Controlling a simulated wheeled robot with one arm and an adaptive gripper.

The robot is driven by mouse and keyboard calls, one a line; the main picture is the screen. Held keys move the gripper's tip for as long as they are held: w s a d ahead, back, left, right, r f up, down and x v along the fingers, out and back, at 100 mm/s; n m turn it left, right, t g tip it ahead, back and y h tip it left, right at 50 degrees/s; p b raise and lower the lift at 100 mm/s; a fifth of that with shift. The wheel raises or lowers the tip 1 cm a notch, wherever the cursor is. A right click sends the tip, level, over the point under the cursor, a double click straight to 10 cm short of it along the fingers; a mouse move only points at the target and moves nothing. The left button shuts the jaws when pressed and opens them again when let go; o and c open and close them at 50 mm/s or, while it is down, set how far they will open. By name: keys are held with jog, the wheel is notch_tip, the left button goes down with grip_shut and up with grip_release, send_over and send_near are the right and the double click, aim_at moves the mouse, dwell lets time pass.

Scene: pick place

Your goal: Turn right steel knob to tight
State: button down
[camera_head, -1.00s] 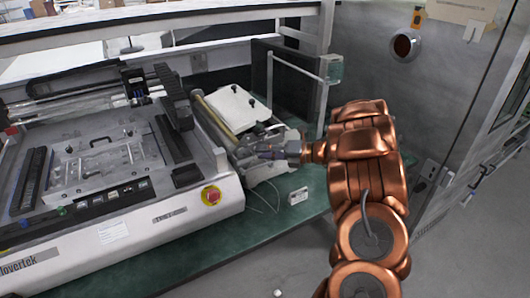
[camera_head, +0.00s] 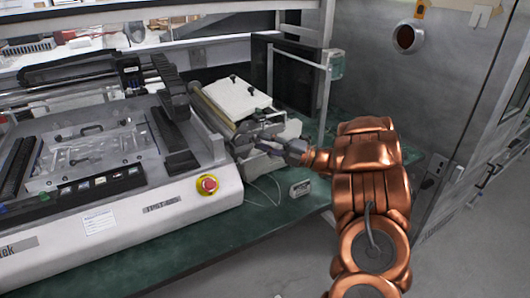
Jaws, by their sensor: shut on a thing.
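A small machine (camera_head: 236,104) with a white top plate and small dark knobs stands on the green bench, right of the large white machine. My gripper (camera_head: 262,146) is at the front right of the small machine, reaching in from the right. By its place it is shut on the right steel knob, but the fingers and my wrist hide the knob. I cannot tell how far the knob is turned.
The large white machine (camera_head: 120,215) with a red button (camera_head: 207,184) fills the left. A metal post (camera_head: 325,95) stands behind my arm, and a grey wall panel (camera_head: 440,90) is on the right.

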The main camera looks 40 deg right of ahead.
jog(key=m+t+b, duration=0.2)
jog(key=b, duration=0.1)
jog(key=shift+f+m, duration=0.3)
jog(key=shift+a+r+b, duration=0.1)
jog(key=shift+b, duration=0.2)
jog(key=c, duration=0.9)
grip_release()
jog(key=shift+c, duration=0.2)
jog(key=v, duration=1.2)
jog(key=shift+f, duration=0.2)
jog(key=shift+w+a, duration=0.1)
